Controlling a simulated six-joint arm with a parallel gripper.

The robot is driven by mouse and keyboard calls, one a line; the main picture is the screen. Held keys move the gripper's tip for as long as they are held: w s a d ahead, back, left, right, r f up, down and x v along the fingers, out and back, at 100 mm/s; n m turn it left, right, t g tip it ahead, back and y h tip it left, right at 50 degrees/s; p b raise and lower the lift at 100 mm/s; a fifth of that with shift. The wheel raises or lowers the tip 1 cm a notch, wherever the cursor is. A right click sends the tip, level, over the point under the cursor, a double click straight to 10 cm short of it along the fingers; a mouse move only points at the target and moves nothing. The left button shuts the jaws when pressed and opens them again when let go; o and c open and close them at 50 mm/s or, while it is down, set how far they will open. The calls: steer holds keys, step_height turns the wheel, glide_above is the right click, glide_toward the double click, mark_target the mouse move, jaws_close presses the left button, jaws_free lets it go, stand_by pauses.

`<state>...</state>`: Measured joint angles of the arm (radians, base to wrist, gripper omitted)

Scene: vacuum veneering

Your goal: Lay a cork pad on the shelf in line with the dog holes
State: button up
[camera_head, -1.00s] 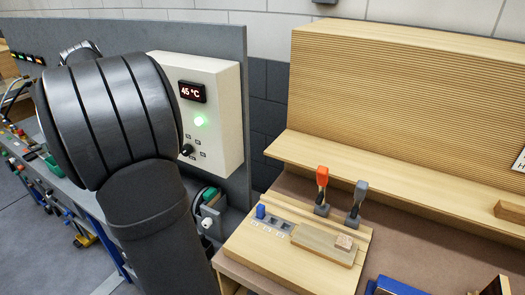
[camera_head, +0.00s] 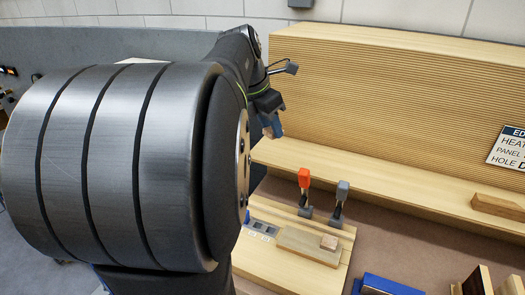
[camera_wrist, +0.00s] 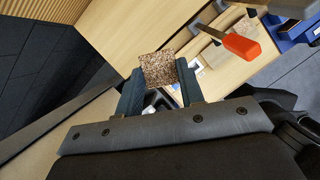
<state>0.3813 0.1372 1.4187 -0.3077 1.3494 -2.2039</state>
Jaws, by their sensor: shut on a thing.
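My gripper (camera_head: 271,124) is in the air near the left end of the long wooden shelf (camera_head: 372,191), in front of the ribbed wooden panel in the head view. In the wrist view my gripper (camera_wrist: 160,78) has its dark blue fingers shut on a speckled brown cork pad (camera_wrist: 158,69). The pad sticks out past the fingertips and appears clear of any surface. I cannot make out dog holes in either view.
A wooden block (camera_head: 498,207) lies on the shelf's right. My arm covers the left.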

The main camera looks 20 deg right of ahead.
steer(key=s+d+n, duration=0.1)
steer(key=s+d, duration=0.2)
steer(key=d, duration=0.5)
glide_above(271, 154)
steer(key=a, duration=0.1)
steer(key=shift+t, duration=0.3)
steer(key=f, duration=0.7)
steer(key=shift+s+a, duration=0.15)
steer(key=shift+s, duration=0.25)
steer(key=shift+f, duration=1.95)
steer(key=shift+f, duration=0.15)
steer(key=o, duration=1)
steer(key=shift+c, duration=0.2)
steer(key=v, duration=1.2)
